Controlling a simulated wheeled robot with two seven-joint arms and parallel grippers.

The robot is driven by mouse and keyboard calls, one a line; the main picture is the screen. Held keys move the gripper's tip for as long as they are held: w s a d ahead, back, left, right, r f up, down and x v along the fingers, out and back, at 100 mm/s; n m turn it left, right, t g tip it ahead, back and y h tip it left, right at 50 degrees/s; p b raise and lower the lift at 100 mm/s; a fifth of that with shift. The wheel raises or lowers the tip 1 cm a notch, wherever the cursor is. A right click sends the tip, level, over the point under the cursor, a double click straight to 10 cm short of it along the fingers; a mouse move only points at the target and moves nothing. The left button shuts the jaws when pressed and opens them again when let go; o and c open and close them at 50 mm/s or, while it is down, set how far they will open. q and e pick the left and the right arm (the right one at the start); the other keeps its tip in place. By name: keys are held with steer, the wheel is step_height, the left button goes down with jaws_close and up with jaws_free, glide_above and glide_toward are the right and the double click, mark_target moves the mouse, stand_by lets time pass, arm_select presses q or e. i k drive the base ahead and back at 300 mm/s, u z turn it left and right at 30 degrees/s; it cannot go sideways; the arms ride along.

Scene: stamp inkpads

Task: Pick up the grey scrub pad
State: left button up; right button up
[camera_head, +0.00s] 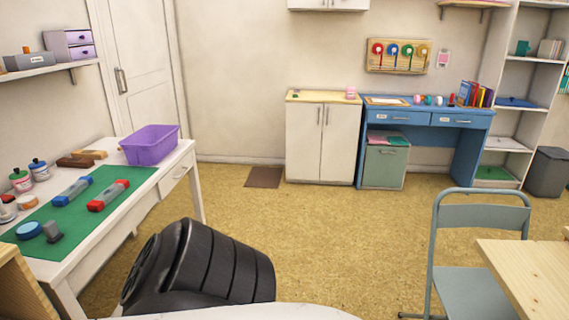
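I cannot pick out a grey scrub pad with certainty. A small dark grey object (52,231) stands on the green mat (100,215) on the white table at the left, but it is too small to tell what it is. A blue round pad or lid (28,230) lies just left of it. Neither my left nor my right gripper is in view.
The white table (174,168) also holds a purple bin (150,146), blue and red inkpads, brown blocks and jars. Across the room stand a white cabinet (322,140) and a blue desk (440,117). A folding chair (476,285) is at right. The middle floor is clear.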

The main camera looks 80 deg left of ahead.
mark_target(51, 229)
steer(key=u, duration=3.8)
